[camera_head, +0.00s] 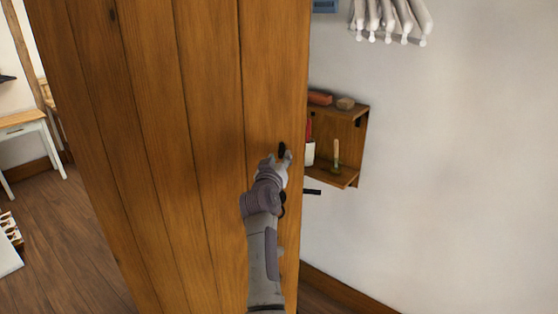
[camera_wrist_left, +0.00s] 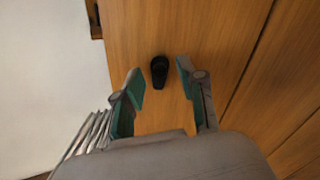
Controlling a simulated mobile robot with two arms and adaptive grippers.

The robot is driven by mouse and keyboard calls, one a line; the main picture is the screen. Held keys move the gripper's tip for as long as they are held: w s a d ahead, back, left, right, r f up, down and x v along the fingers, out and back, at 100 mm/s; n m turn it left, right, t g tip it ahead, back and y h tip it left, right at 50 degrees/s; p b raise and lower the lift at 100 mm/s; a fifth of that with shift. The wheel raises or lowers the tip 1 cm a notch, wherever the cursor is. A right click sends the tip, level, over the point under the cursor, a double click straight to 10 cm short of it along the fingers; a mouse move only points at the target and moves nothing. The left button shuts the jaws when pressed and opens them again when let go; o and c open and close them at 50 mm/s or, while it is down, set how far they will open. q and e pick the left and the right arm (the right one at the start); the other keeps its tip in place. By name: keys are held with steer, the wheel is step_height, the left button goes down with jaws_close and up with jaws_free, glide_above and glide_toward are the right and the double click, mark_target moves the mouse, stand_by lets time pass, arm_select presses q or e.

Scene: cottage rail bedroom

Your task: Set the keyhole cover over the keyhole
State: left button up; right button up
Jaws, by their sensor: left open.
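The wooden plank door (camera_head: 210,120) fills the middle of the head view. A small black elongated piece, apparently the keyhole cover (camera_head: 282,149), is on its face near the right edge. In the left wrist view the cover (camera_wrist_left: 159,71) shows as a dark rounded shape against the wood. My left gripper (camera_head: 283,157) is at the door, close by the cover. Its open fingers (camera_wrist_left: 159,80) stand one on each side of the cover, with gaps visible. I cannot make out the keyhole. My right gripper is not in view.
A black door handle (camera_head: 312,191) sticks out past the door's edge below my gripper. A small wooden wall shelf (camera_head: 344,180) with several items stands right behind the edge. White hangers (camera_head: 390,22) hang above it. The white wall at right is clear.

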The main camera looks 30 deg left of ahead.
arm_select(q)
step_height(320, 180, up, 10)
steer(key=shift+f, duration=0.1)
stand_by(0.6)
